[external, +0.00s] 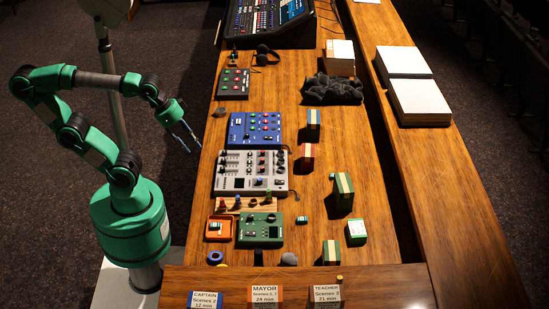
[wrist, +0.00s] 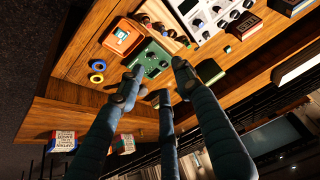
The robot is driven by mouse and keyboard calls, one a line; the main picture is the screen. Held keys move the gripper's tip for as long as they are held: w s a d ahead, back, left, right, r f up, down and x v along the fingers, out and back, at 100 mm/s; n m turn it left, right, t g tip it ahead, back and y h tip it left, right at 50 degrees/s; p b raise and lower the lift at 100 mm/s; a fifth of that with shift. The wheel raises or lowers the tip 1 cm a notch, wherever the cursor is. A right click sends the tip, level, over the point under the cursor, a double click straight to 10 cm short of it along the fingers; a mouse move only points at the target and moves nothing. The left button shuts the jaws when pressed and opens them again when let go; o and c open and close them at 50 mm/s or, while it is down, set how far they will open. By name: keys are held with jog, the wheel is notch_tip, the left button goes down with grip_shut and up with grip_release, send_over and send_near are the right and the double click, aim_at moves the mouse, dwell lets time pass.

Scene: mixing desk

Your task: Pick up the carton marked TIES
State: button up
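A red and cream carton (external: 306,156) and a blue and cream carton (external: 313,124) stand farther back. My gripper (external: 189,145) is left of the desk, away from all cartons. Its fingers (wrist: 160,80) are spread and empty in the wrist view.
A grey mixer (external: 250,172), blue box (external: 254,129) and green pedal (external: 260,230) occupy the left of the desk. An orange tray (external: 218,229) holds a small item. Dark cloth (external: 332,90) and paper stacks (external: 403,62) lie farther back.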

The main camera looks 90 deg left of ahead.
jog(key=shift+o, duration=0.2)
jog(key=o, duration=1.6)
jog(key=w+a+p, duration=0.2)
jog(key=w+a, duration=0.4)
jog(key=w, duration=0.7)
jog(key=w+a+p, duration=0.1)
jog(key=w+a, duration=0.4)
jog(key=w, duration=0.9)
jog(key=shift+m+g, duration=0.4)
jog(key=shift+g, duration=0.1)
jog(key=w+a+f+p, duration=0.1)
jog(key=w+a+f, duration=0.4)
jog(key=a+f, duration=0.1)
jog(key=w+a+f+p, duration=0.1)
jog(key=w+a+f, duration=0.4)
jog(key=a, duration=0.3)
jog(key=w+a+f+p, duration=0.1)
jog(key=w+a+f, duration=0.4)
jog(key=a+f, duration=0.2)
jog(key=shift+w+a+f, duration=0.25)
jog(key=shift+w+f, duration=0.1)
jog(key=shift+f, duration=0.1)
